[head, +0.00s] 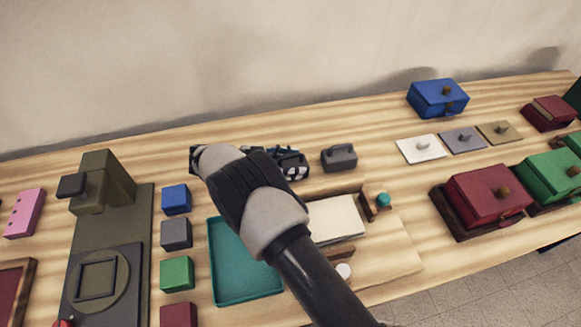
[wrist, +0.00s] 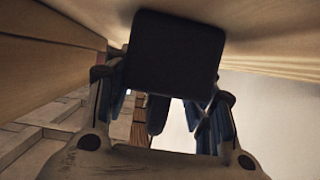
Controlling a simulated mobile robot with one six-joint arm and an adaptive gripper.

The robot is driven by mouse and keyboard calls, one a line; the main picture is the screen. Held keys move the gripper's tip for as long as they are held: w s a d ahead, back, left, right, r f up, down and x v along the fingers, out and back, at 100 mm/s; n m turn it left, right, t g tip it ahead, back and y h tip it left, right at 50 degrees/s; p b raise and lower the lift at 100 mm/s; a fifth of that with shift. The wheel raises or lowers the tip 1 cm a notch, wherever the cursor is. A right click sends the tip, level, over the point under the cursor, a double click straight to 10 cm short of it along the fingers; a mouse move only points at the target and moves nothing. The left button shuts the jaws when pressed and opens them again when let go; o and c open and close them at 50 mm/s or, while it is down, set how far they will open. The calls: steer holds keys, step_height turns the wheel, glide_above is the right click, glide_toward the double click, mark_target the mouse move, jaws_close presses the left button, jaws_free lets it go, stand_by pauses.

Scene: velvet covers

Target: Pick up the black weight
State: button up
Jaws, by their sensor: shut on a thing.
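The black weight (head: 339,159) is a small dark block with a handle on top, at the back middle of the table in the head view. My gripper (head: 305,165) reaches in sideways from its left and is shut on it. In the wrist view the weight (wrist: 172,50) is a large dark rounded square in front of my fingers, and it hides the fingertips. I cannot tell exactly where the fingers meet it, or whether it is clear of the table.
A teal tray (head: 228,285), a cream block (head: 335,219) and a small teal knob (head: 383,200) lie near my arm. Coloured cubes (head: 176,233) stand left. Knobbed plates (head: 462,140), a blue box (head: 437,98) and a red box (head: 487,196) stand right. The wall is behind.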

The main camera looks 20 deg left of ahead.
jaws_close()
stand_by(0.3)
steer(key=shift+w+r, duration=0.1)
steer(key=shift+r, duration=0.05)
